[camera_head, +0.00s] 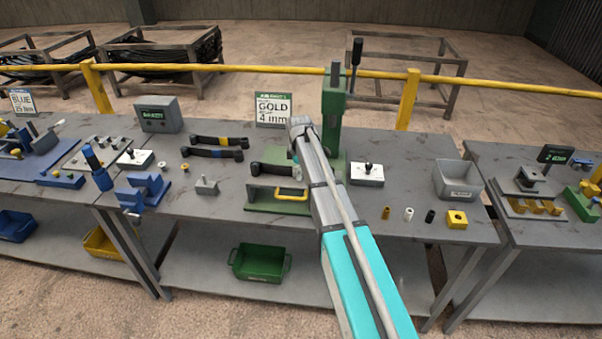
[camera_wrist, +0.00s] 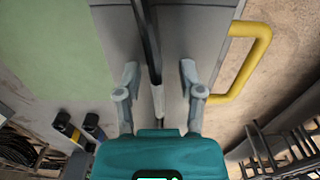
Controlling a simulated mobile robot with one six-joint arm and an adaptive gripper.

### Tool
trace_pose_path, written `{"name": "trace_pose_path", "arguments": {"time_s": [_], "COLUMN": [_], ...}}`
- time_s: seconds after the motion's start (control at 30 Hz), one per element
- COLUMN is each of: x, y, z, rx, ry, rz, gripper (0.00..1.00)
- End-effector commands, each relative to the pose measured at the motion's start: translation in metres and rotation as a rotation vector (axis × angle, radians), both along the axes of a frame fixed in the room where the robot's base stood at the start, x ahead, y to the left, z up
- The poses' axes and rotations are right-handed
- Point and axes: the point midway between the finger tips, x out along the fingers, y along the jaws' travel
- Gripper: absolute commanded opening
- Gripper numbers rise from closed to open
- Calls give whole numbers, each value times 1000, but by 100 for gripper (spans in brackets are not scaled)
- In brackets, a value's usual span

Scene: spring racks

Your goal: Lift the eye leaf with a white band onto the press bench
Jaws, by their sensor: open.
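A dark eye leaf (camera_head: 270,170) with a pale band near its left eye lies at the green fixture, partly hidden behind my arm. In the wrist view a dark leaf (camera_wrist: 146,30) runs edge-on between the fingers of my gripper (camera_wrist: 159,75). The fingers are open, one on each side, with gaps to it. A green press column (camera_head: 333,100) stands on the bench behind the arm.
Leaves with a yellow band (camera_head: 215,140) and a blue band (camera_head: 212,154) lie to the left. A yellow handle (camera_head: 292,196) rises at the fixture's front and is close right of the fingers in the wrist view. A grey bin (camera_head: 458,181) and small parts stand right.

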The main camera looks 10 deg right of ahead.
Motion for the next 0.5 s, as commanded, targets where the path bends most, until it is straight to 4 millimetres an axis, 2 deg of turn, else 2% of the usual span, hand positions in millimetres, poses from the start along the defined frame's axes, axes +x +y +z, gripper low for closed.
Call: {"name": "trace_pose_path", "arguments": {"time_s": [0.27,0.5], "x": [0,0], "y": [0,0], "z": [0,0], "rx": [0,0], "ry": [0,0], "rz": [0,0], "gripper": [50,7]}}
